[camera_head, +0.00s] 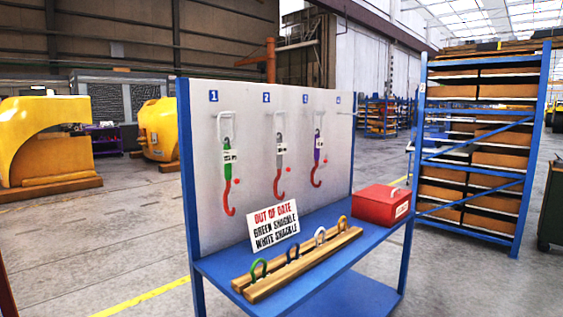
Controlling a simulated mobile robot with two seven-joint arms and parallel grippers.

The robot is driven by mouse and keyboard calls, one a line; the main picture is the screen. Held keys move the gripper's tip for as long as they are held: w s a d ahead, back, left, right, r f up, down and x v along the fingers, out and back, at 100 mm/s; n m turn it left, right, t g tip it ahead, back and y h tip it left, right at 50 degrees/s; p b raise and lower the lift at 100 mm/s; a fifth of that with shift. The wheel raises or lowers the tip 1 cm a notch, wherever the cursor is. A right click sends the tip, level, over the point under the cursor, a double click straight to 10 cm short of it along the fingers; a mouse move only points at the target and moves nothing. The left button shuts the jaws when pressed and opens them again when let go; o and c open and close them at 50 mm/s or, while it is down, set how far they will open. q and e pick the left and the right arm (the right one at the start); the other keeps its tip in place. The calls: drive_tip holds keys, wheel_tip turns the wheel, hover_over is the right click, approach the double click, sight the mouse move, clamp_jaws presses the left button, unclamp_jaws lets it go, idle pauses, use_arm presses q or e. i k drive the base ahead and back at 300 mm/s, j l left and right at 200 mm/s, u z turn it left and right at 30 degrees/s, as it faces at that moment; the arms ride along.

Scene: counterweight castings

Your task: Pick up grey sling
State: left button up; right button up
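The grey sling (280,152) hangs on the upright white panel under the number 2, with a white loop above, a tag on its body and a red hook at its lower end. A green sling (227,147) hangs to its left under number 1. A purple sling (318,145) hangs to its right under number 3. A peg under number 4 looks empty. Neither of my grippers is in view.
The blue bench (223,266) carries an out-of-date sign (275,226) naming green and white shackles, wooden rails (300,266) with several shackles, and a red box (381,205). A blue shelving rack (522,200) stands at right.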

sight(280, 147)
drive_tip(key=i+l, duration=0.85)
drive_tip(key=j+u, duration=0.05)
